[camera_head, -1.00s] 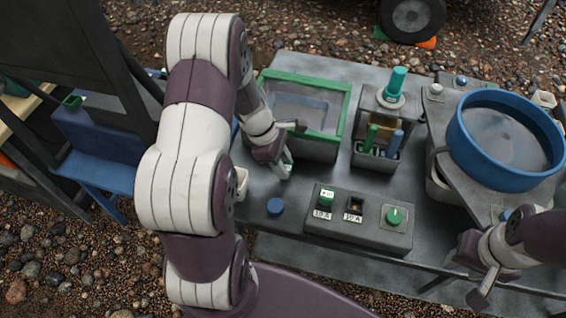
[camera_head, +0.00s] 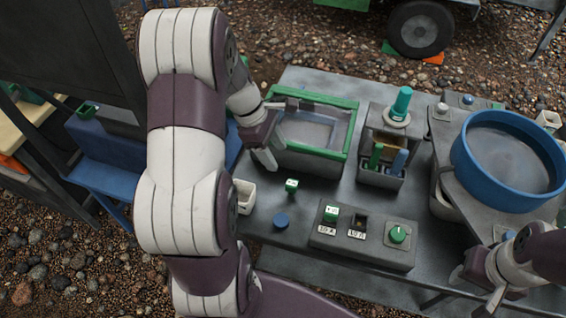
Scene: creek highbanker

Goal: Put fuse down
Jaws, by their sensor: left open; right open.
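A small green and white fuse (camera_head: 291,186) stands on the grey table (camera_head: 258,228), between a white cup and the control box. My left gripper (camera_head: 268,163) is open and empty, just behind and left of this fuse and apart from it. A similar green-topped fuse (camera_head: 331,213) sits in the left slot of the grey control box (camera_head: 362,246). The slot to its right (camera_head: 359,226) looks dark and empty. My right gripper (camera_head: 485,300) is open and empty at the lower right; its fingertips are partly hidden.
A white cup (camera_head: 244,197) and a blue knob (camera_head: 281,220) are near the fuse. A green-rimmed bin (camera_head: 348,128), a holder with green and blue pieces (camera_head: 381,177) and a large blue pan (camera_head: 508,160) occupy the table's back and right. A green dial (camera_head: 398,234) is on the control box.

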